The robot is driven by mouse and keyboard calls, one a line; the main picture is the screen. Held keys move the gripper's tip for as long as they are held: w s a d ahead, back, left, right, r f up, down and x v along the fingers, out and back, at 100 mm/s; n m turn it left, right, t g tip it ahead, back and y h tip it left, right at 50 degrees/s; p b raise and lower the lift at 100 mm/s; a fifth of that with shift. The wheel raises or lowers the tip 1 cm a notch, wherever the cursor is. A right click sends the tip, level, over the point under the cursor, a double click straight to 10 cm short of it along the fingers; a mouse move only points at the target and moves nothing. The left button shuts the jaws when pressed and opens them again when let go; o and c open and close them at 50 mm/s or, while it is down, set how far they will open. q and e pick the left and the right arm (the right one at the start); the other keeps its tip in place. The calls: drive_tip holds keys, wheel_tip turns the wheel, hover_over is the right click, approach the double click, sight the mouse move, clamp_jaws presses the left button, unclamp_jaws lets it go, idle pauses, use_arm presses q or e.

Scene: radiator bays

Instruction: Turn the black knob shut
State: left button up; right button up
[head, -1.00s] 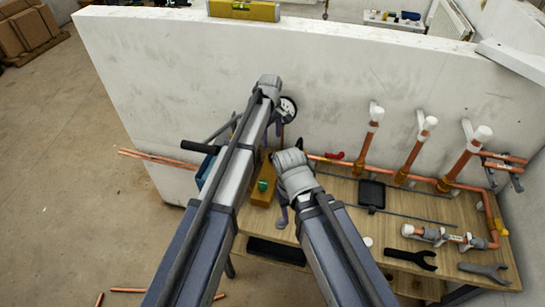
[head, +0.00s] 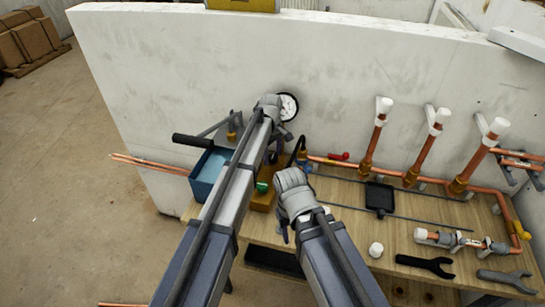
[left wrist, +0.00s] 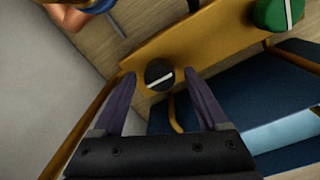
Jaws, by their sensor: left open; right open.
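The black knob (left wrist: 160,75) is round with a white line slanting across its face, and sits on a yellow manifold bar (left wrist: 205,35) in the left wrist view. A green knob (left wrist: 278,14) with a white line is on the same bar; it also shows in the head view (head: 262,187). My left gripper (left wrist: 158,77) is open, its purple fingers either side of the black knob, with a gap each side; depth is unclear. The left gripper and arm appear to hide the black knob in the head view. My right gripper (head: 285,235) is open and empty above the bench.
A blue box (head: 205,178) and a round gauge (head: 289,107) are near my left arm. Copper pipes with white caps (head: 437,118) stand at right, with a red lever (head: 338,157) nearby. A dark wrench (head: 425,265) lies on the bench (head: 345,200).

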use_arm(q)
drive_tip(key=shift+c, duration=0.3)
clamp_jaws()
idle(0.4)
drive_tip(key=m, duration=0.4)
drive_tip(key=shift+m, duration=0.4)
drive_tip(key=m, duration=0.4)
drive_tip(key=shift+m, duration=0.3)
drive_tip(key=m, duration=0.4)
drive_tip(key=shift+m, duration=2.4)
